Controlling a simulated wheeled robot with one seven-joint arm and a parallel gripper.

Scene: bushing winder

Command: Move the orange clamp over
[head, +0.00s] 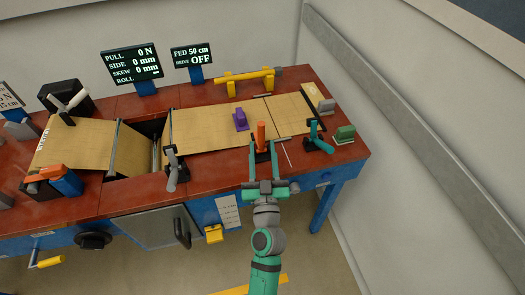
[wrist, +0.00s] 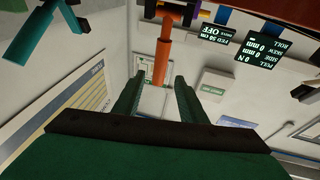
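The orange clamp (head: 261,132) has an upright orange handle and a dark base at the front edge of the brown sheet (head: 205,128) on the red bench. My gripper (head: 262,147) is at the clamp, with one green finger on each side of its handle. In the wrist view the orange handle (wrist: 161,62) stands between the tips of my open gripper (wrist: 159,82), with a gap visible on either side. The clamp's lower parts are partly hidden by my gripper in the head view.
A teal clamp (head: 318,139) stands to the right and a grey clamp (head: 174,168) to the left along the front edge. A purple block (head: 240,120) lies on the sheet behind. A green block (head: 344,134) sits near the right corner. Display screens (head: 131,63) stand at the back.

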